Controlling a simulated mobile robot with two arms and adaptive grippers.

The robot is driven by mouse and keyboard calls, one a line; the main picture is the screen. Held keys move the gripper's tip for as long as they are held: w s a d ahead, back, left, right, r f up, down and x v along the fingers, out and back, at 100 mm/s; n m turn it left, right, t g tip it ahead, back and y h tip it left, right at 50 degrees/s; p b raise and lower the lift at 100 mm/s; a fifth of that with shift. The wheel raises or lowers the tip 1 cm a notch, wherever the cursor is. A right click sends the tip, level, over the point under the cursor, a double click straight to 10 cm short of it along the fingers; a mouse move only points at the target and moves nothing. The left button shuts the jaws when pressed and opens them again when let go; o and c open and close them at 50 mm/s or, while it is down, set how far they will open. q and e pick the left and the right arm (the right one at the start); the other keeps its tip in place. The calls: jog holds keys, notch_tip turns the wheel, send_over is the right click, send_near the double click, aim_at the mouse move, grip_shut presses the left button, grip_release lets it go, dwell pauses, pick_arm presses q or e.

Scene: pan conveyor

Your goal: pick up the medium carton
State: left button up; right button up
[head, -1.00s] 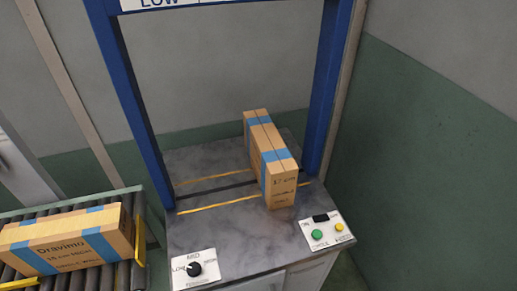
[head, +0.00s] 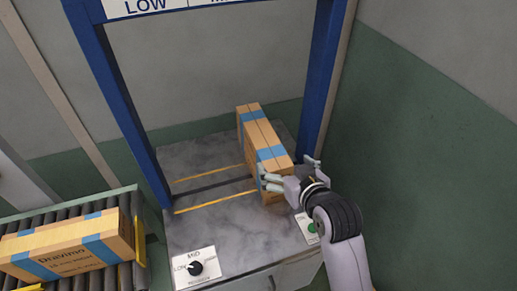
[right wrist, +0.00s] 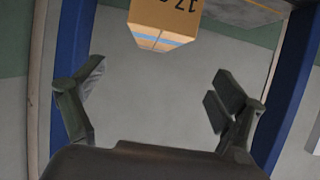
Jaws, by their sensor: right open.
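A tan carton with blue tape bands (head: 262,138) stands upright on its narrow side on the grey worktop (head: 215,245), inside the blue frame. In the right wrist view the carton's end (right wrist: 165,18) shows upside-down print reading "17", at the top centre. My right gripper (head: 288,173) is open at the carton's near end, one finger on each side of it in the head view. In the right wrist view the open fingers (right wrist: 160,88) have empty space between them, with the carton above. Contact cannot be told. My left gripper is out of view.
A second tan carton with blue tape (head: 70,250) lies on the roller conveyor (head: 50,222) at the left. A blue frame (head: 118,95) stands around the worktop. A dial panel (head: 195,267) and a green button (head: 312,227) are at the front edge.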

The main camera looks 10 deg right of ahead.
jog(key=r, duration=0.1)
jog(key=p, duration=0.1)
send_near(265, 138)
jog(key=shift+t, duration=0.3)
jog(key=x, duration=0.5)
jog(key=shift+a+f, duration=0.1)
jog(key=shift+a, duration=0.25)
jog(key=x, duration=0.2)
jog(key=p+x, duration=0.1)
jog(key=x, duration=0.1)
jog(key=shift+d+f, duration=0.1)
jog(key=shift+d, duration=0.15)
jog(key=shift+w+a+f, duration=0.1)
jog(key=shift+w+f, duration=0.2)
jog(key=shift+w, duration=0.3)
jog(key=shift+s+f, duration=0.15)
jog(key=c, duration=2)
